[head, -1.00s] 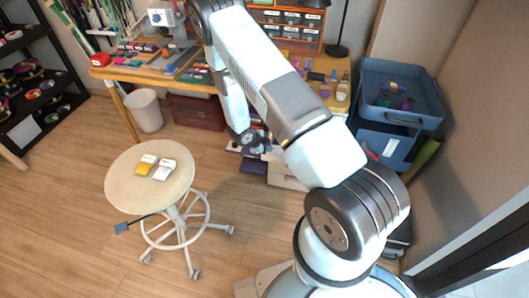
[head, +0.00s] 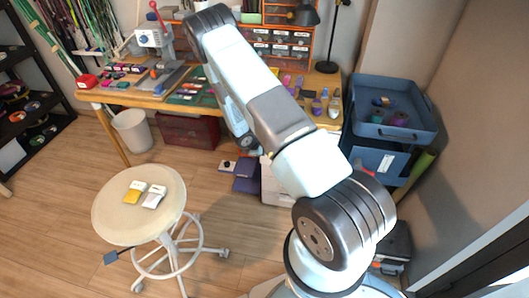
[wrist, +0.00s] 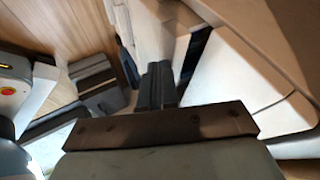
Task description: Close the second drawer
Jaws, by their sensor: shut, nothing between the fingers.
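A white drawer unit (head: 276,188) stands on the floor under the desk, partly hidden by my arm in the head view. In the wrist view, pale drawer fronts (wrist: 235,75) fill the right side, with a dark gap along one edge. I cannot tell which is the second drawer or how far it stands out. My gripper (wrist: 157,72) is shut and empty, its dark fingers close beside the pale fronts. I cannot tell whether they touch. In the head view the fingers are hidden behind my arm.
The desk (head: 150,98) above carries tools, bottles and an orange organizer (head: 285,42). A stool (head: 115,215) stands at left on open floor. Blue bins (head: 390,125) stand at right. A purple-blue box (head: 247,178) lies left of the drawer unit.

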